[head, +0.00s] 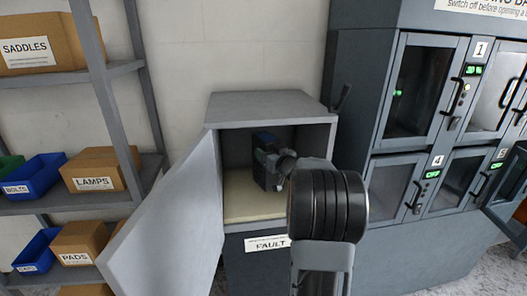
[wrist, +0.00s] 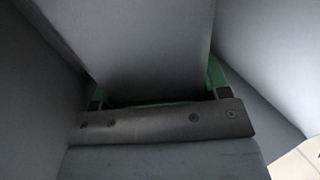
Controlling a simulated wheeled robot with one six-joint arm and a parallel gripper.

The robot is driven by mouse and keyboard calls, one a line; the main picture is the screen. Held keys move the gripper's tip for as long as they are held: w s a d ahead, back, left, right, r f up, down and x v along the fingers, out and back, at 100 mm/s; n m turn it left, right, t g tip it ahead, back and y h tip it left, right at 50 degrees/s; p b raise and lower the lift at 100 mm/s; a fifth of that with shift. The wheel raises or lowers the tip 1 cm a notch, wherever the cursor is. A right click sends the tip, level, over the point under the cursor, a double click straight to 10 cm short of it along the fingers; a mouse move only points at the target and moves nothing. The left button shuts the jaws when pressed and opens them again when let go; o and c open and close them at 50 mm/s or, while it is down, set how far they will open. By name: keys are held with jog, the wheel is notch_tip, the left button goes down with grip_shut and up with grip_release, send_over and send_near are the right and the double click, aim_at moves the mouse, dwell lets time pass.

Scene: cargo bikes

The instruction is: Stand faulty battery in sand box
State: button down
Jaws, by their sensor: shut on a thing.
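The grey sand box (head: 272,103) is an open-fronted cabinet with a label reading FAULT. Pale sand (head: 246,203) covers its floor. My gripper (head: 279,162) reaches in from the front right and is shut on the battery. My arm hides part of the battery and the right of the opening. I cannot tell whether the battery's base touches the sand. In the wrist view, my gripper (wrist: 155,98) is close against grey surfaces, with green edges at both sides; the battery is hard to make out there.
The box door (head: 170,225) stands open to the left. Left of it is a shelf rack (head: 105,90) with blue bins and cardboard boxes. At right is a dark charging cabinet (head: 350,90) with glazed doors; one door (head: 508,190) at the far right stands open.

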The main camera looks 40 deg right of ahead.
jog(key=shift+f+b, duration=0.5)
jog(key=shift+f, duration=1.8)
jog(key=shift+c, duration=0.5)
grip_release()
jog(key=shift+a+f, duration=0.1)
jog(key=shift+f, duration=0.15)
jog(key=s, duration=1.2)
jog(key=a+f+m+g+h, duration=0.2)
jog(key=a+g+h, duration=0.1)
jog(key=a+g, duration=0.55)
jog(key=s+a+f+n+g+y, duration=0.1)
jog(key=s+a+f+g+y, duration=0.1)
jog(key=s+a, duration=0.4)
jog(key=s+a+f+n+g+y, duration=0.1)
jog(key=s+a, duration=0.5)
jog(key=a, duration=0.7)
jog(key=f+g+y, duration=0.1)
jog(key=f+g, duration=0.1)
jog(key=g, duration=0.1)
jog(key=shift+s+a+n, duration=0.3)
